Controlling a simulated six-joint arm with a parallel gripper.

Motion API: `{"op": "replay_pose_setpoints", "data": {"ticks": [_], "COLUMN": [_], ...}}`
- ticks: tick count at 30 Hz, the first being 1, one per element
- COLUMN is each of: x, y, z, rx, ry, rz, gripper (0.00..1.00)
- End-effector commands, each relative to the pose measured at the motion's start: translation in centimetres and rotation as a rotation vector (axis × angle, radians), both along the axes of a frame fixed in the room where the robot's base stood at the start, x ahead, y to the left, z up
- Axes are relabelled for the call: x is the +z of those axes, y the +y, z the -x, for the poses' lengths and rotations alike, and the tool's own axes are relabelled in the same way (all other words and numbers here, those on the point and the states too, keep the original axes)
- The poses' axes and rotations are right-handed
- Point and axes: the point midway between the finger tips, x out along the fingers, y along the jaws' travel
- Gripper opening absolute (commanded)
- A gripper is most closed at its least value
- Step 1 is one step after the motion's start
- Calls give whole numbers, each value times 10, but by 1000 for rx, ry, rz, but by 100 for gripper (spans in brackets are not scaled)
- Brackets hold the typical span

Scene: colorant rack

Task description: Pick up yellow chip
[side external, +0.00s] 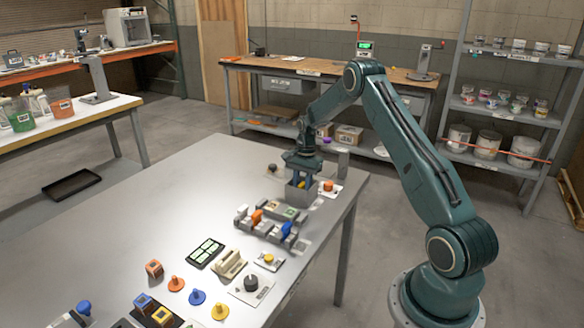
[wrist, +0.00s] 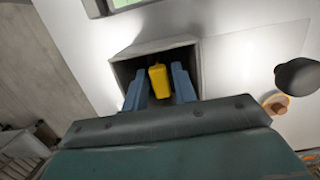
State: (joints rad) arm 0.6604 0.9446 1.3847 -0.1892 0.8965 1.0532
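The yellow chip (wrist: 159,82) is a small upright block in the wrist view, inside the open mouth of a grey box. My gripper (wrist: 159,84) has its two blue fingers on either side of the chip, reaching into the box. The chip's sides lie very close to both fingers; I cannot tell whether they touch. In the side view my gripper (side external: 301,182) points down over the box (side external: 290,197), and a bit of yellow shows between the fingers. The chip's lower part is hidden.
A black knob (wrist: 298,77) and an orange knob (wrist: 276,103) are right of the box in the wrist view. In the side view, a fixture with orange and blue levers (side external: 268,228) stands in front of the box. The table's left part (side external: 150,205) is clear.

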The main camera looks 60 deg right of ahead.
Motion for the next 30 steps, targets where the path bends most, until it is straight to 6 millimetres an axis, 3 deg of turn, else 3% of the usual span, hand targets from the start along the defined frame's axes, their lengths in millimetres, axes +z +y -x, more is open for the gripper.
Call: {"op": "replay_pose_setpoints", "data": {"ticks": [3, 8, 20, 30], "x": [0, 0, 3, 34], "y": [0, 0, 0, -1], "z": [0, 0, 0, 0], "rx": [0, 0, 0, -1], "ry": [0, 0, -1, -3], "rz": [0, 0, 1, 3], "gripper": [27, 0, 0, 0]}}
